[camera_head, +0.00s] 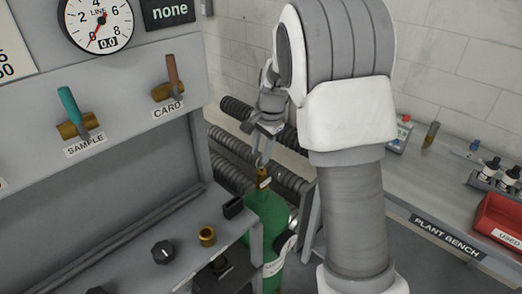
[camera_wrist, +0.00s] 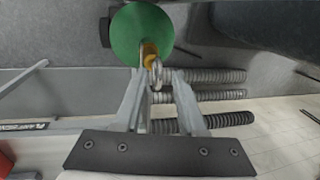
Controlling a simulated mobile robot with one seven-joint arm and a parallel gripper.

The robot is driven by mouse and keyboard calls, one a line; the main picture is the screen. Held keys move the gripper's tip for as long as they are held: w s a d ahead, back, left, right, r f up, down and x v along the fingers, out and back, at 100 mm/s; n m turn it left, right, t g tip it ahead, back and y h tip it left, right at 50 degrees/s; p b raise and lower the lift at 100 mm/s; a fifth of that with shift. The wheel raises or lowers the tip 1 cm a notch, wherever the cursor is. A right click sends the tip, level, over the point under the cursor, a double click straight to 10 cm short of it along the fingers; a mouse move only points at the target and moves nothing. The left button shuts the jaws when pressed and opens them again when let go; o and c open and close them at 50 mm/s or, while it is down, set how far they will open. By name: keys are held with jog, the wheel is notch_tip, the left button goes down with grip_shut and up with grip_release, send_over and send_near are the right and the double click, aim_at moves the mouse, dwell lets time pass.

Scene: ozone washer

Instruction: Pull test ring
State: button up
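The test ring (camera_head: 262,160) is a small grey metal loop on top of the brass valve (camera_head: 263,178) of a green cylinder (camera_head: 268,212). In the wrist view the ring (camera_wrist: 156,74) stands out from the brass fitting (camera_wrist: 149,52), with the round green cylinder top (camera_wrist: 128,34) behind it. My gripper (camera_head: 265,132) is just above the ring in the head view. In the wrist view my gripper (camera_wrist: 160,80) has its two fingers apart, with the ring showing between their tips, closer to the left finger. I cannot tell whether a finger touches the ring.
Grey corrugated hoses (camera_head: 240,150) run behind the cylinder. The panel with the SAMPLE handle (camera_head: 70,110) and CARD handle (camera_head: 172,75) stands at left, above a shelf with a black knob (camera_head: 162,252) and a brass fitting (camera_head: 207,236). The plant bench (camera_head: 425,195) is at right.

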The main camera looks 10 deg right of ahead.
grip_shut()
dwell(1.3)
